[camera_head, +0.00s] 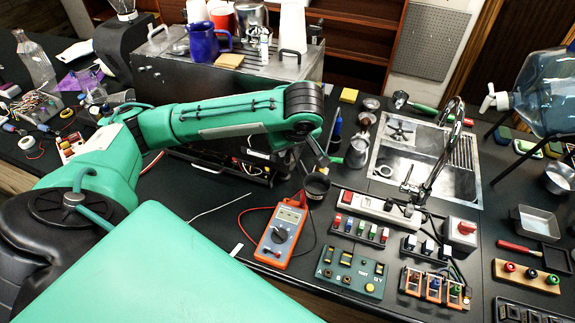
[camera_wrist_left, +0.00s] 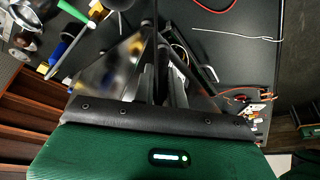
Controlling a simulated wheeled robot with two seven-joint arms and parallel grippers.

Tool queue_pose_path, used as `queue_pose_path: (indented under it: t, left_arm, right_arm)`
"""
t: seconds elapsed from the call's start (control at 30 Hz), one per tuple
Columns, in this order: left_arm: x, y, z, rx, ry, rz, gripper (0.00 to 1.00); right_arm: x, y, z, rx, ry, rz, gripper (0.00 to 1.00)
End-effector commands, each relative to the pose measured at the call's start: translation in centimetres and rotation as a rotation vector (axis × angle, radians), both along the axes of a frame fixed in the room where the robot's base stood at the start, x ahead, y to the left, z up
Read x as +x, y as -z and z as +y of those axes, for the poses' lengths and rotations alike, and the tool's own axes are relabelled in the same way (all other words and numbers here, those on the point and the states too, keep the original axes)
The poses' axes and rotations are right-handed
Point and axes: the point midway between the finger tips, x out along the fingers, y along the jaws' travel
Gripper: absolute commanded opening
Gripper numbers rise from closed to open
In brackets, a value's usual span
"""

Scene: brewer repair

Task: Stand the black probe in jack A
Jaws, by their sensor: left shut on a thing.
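My left gripper (camera_head: 322,160) hangs above the bench, behind the orange multimeter (camera_head: 281,234). In the left wrist view its fingers (camera_wrist_left: 162,75) are shut on a thin dark rod, which looks like the black probe (camera_wrist_left: 157,30). The probe is hard to make out in the head view. The green test panel (camera_head: 350,273), with the jack marked A near its left end, lies flat to the right of the multimeter. The gripper is apart from the panel, farther back. My right gripper is not in view.
A dark round cup (camera_head: 316,186) is close below the gripper. A power strip (camera_head: 376,207) and switch blocks (camera_head: 360,231) lie behind the panel. A sink (camera_head: 425,160) with a tall tap stands at the back right. A thin pale rod (camera_head: 212,209) lies left of the multimeter.

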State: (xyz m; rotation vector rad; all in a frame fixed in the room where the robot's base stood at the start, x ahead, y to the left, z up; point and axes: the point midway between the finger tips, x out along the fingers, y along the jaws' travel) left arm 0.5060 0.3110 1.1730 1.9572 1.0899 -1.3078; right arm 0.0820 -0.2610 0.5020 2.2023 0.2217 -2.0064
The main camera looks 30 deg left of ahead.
Motion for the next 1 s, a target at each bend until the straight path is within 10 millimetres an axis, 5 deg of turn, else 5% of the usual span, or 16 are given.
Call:
queue_pose_path:
  t: [0.17, 0.37, 1.0]
  left_arm:
    - [0.1, -1.9, -0.1, 0.0, 0.012, -0.002, 0.0]
    - [-0.4, -1.2, -1.5, 0.0, 0.199, 0.003, 0.0]
    - [-4.5, 5.6, -10.7, -0.005, 1.381, 0.001, 0.0]
  right_arm:
    - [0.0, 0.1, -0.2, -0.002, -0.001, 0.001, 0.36]
    - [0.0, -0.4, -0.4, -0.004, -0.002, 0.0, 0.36]
    - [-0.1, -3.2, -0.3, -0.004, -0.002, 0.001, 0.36]
